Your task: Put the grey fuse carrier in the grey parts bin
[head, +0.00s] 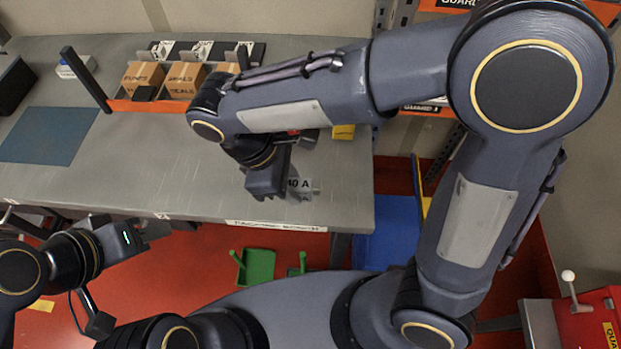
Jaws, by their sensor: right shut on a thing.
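My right gripper (272,185) reaches down over the bench near its front edge. It is shut on a light grey piece marked "40 A" (301,185), which looks like the grey fuse carrier. The gripper hides the left part of the piece, and I cannot tell whether it touches the bench top. My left gripper (143,231) is low at the left, by the bench's front edge. Its fingers are too small and dark to tell if it is open. I cannot make out a grey parts bin for certain; my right arm covers part of the bench's back right.
The grey bench (190,185) is clear in its middle. At its back, an orange tray (125,106) holds cardboard boxes (183,80), and a black post (86,80) rises beside it. A blue mat (47,135) lies left. A blue container (388,237) stands below the bench's right end.

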